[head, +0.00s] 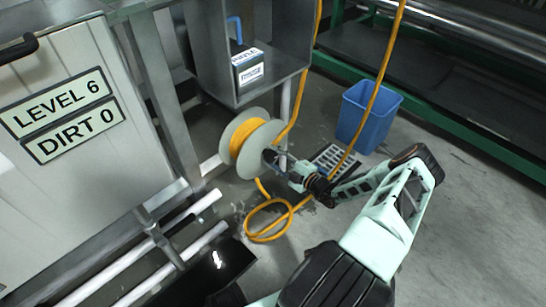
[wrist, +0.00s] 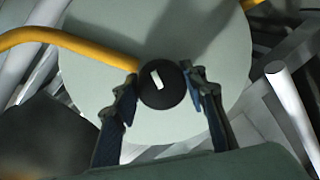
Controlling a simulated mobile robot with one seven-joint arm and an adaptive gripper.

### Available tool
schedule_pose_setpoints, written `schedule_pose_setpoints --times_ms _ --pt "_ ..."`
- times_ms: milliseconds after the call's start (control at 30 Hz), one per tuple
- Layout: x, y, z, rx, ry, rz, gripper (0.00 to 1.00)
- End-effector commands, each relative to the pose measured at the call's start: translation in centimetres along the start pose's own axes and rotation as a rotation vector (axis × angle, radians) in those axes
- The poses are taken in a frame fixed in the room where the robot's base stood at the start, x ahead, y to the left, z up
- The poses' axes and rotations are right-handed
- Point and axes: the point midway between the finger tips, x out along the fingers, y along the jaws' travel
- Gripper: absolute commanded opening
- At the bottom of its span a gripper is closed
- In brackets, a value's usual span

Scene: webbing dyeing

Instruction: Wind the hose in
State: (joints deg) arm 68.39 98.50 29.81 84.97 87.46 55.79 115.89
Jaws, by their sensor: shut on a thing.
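The hose reel (head: 262,146) has pale grey-green discs and yellow hose wound between them. It stands low beside the metal frame in the head view. In the wrist view its disc (wrist: 190,50) fills the middle, with a black round knob (wrist: 163,85) bearing a white mark. My gripper (head: 272,158) is at the front disc; in the wrist view its two fingers (wrist: 165,95) stand either side of the knob, shut on it. The yellow hose (head: 268,222) lies in a loop on the floor below the reel. A stretch of hose (wrist: 70,38) also crosses the disc's left side.
A blue bin (head: 367,118) stands right of the reel, near a floor drain (head: 333,157). More yellow hose hangs past the bin. A metal cabinet (head: 60,200) with "LEVEL 6" and "DIRT 0" signs is at left, with white pipes (head: 160,268) below. Floor at lower right is clear.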

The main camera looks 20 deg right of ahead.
Motion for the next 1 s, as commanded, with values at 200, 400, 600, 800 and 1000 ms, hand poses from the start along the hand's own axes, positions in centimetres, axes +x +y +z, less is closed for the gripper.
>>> schedule_pose_setpoints --times_ms 200,400,600,800,1000 --pt "-0.1 -0.2 0.0 0.006 0.000 -0.004 0.15" --pt "-0.1 -0.2 0.0 0.005 0.000 -0.004 0.15" --pt "-0.1 -0.2 0.0 0.005 0.001 -0.003 0.57" --pt "-0.1 -0.1 0.0 0.005 0.001 -0.001 0.57" --pt "-1.5 0.0 0.0 0.004 0.000 -0.001 0.57"
